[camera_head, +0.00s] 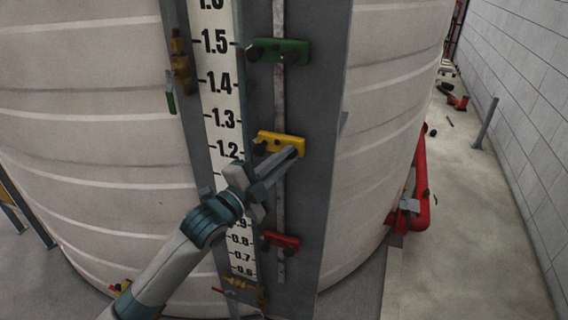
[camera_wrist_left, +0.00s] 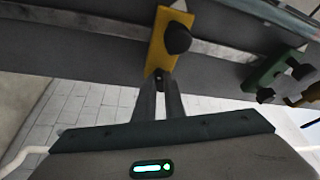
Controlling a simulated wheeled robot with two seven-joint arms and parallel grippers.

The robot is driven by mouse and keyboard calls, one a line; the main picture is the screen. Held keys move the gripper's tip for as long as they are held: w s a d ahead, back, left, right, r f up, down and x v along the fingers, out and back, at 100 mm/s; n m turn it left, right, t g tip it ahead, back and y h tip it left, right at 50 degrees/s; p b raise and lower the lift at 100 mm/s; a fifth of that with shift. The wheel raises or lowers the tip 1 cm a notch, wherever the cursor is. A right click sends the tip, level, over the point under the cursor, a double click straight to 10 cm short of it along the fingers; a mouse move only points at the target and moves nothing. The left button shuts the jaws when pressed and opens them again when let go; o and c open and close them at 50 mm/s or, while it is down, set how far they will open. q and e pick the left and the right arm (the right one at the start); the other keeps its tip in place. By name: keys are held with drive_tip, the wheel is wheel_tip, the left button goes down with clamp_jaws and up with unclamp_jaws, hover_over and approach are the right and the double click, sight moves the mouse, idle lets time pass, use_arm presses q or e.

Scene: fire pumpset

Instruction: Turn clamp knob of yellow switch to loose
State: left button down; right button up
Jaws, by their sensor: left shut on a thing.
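The yellow switch (camera_head: 281,140) is clamped on a vertical metal rod beside the level scale, near the 1.2 mark. A black knob (camera_head: 260,149) shows at its left end. My left gripper (camera_head: 291,153) reaches up from below to the switch's right end, with its fingers shut on a small clamp knob there, mostly hidden by the fingertips. In the left wrist view, the fingertips (camera_wrist_left: 160,78) meet at the near end of the yellow switch (camera_wrist_left: 160,50), and the round black knob (camera_wrist_left: 178,38) stands clear of them. My right gripper is not in view.
A green switch (camera_head: 283,51) sits higher on the rod and a red switch (camera_head: 282,240) lower. The printed scale (camera_head: 222,118) and a valve (camera_head: 180,65) are to the left. The large white tank (camera_head: 90,130) curves behind.

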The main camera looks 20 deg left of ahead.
use_arm(q)
drive_tip(key=shift+d+f+n+t+y+b, duration=0.2)
drive_tip(key=shift+n+t+y, duration=0.75)
drive_tip(key=shift+n, duration=2.05)
drive_tip(key=shift+d+r+n+t+y+b, duration=0.1)
drive_tip(key=shift+n+t+y+b, duration=0.35)
drive_tip(key=shift+n+y, duration=1.7)
drive_tip(key=shift+d+f+n+t+y+b, duration=0.2)
drive_tip(key=shift+n+t, duration=0.6)
drive_tip(key=shift+n, duration=3.05)
drive_tip(key=shift+a+r, duration=0.1)
drive_tip(key=shift+a, duration=0.05)
drive_tip(key=c, duration=1.8)
unclamp_jaws()
drive_tip(key=shift+c, duration=0.2)
drive_tip(key=shift+s, duration=0.1)
